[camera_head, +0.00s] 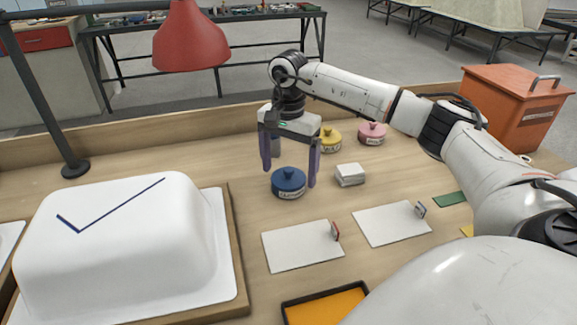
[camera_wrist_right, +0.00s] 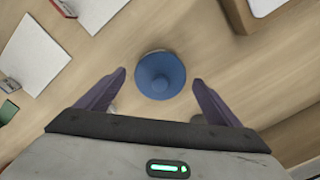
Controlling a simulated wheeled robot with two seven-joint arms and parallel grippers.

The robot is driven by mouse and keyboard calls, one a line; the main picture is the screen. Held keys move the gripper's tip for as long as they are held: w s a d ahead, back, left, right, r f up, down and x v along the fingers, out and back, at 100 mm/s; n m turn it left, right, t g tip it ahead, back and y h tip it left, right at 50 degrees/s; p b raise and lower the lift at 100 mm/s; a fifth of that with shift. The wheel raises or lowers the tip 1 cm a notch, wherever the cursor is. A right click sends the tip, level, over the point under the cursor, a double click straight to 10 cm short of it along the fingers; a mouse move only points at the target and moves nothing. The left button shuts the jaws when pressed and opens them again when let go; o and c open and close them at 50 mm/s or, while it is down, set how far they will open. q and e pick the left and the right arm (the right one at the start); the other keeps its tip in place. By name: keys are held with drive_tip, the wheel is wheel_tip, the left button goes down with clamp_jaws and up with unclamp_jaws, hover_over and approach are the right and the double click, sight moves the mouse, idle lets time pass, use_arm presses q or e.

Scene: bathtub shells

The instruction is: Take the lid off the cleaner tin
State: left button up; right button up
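In the right wrist view the open fingers (camera_wrist_right: 160,82) appear apart from the tin. A yellow tin (camera_head: 330,139) and a pink tin (camera_head: 372,133) stand behind it. My left gripper is out of view.
A white tub shell with a blue tick (camera_head: 120,240) fills the left. A white stack (camera_head: 350,175) lies right of the blue tin. White plates (camera_head: 300,246) lie in front. A red lamp (camera_head: 190,40) hangs at upper left; an orange box (camera_head: 512,105) stands back right.

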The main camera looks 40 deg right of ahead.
drive_tip(key=c, duration=1)
drive_tip(key=shift+r, duration=0.15)
